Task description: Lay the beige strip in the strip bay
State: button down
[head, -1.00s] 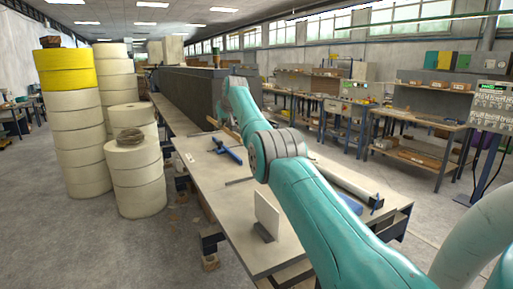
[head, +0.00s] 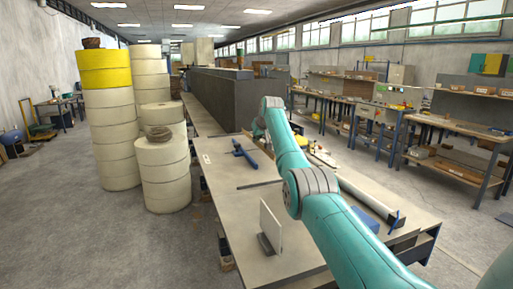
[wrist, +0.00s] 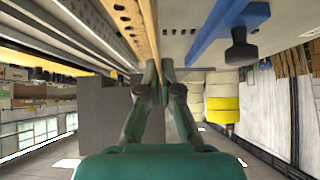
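In the wrist view, which is upside down, a long tan strip with holes (wrist: 136,18) runs from the top edge towards my gripper (wrist: 159,68). The two fingers are close together at its far end. I cannot tell whether they grip it or only stand in front of it. In the head view my arm hides the gripper. No strip bay can be made out with certainty; grey parallel rails (wrist: 85,28) run beside the tan strip in the wrist view.
The worktable (head: 222,185) carries a blue tool (head: 245,153), an upright pale plate in a dark foot (head: 271,225) and a long pale roll (head: 372,198). Stacked rolls (head: 112,130) stand left. A grey block (head: 225,98) lies behind. Floor is open at left.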

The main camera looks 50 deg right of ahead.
aim_at(256, 144)
jog(key=shift+f, duration=1.75)
jog(key=shift+f, duration=0.1)
jog(key=c, duration=1.3)
grip_release()
